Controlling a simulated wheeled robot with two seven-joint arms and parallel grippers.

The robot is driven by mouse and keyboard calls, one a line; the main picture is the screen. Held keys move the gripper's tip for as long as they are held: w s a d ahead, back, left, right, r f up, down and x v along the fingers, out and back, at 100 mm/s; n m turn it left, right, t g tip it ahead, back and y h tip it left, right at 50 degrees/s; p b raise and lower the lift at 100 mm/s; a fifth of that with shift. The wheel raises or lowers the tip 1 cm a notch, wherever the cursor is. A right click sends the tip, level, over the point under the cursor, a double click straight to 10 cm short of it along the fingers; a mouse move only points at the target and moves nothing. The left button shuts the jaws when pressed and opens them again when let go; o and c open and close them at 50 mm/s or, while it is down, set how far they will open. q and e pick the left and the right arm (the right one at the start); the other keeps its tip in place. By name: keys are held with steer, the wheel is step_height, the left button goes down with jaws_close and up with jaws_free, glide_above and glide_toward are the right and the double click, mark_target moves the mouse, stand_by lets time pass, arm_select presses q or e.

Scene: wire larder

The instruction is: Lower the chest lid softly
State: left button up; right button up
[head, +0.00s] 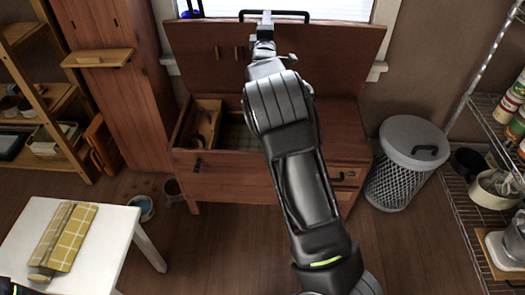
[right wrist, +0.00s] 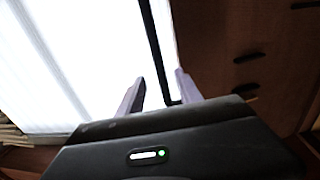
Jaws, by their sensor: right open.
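The brown wooden chest (head: 235,188) stands against the far wall under the window. Its lid (head: 205,65) is raised and leans back, nearly upright; the lid also shows at the right wrist view's right side (right wrist: 225,45). A black bar handle (head: 290,14) runs along the lid's top edge. My right gripper (head: 265,18) is at this handle, with its jaws open. In the right wrist view the black bar (right wrist: 158,50) passes between the two fingertips (right wrist: 160,76); I cannot tell whether they touch it. My forearm hides part of the chest opening.
A wooden divider (head: 207,120) shows inside the chest. A lidded mesh bin (head: 398,165) stands right of it, before a wire rack (head: 460,210). A white table (head: 105,245) with a folded yellow cloth (head: 70,235) is front left. Small pots (head: 142,207) stand on the floor.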

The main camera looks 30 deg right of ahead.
steer(key=p+x, duration=0.1)
steer(key=x, duration=0.4)
steer(key=shift+w+d+p, duration=0.1)
steer(key=shift+p, duration=0.3)
steer(key=shift+c, duration=0.2)
jaws_close()
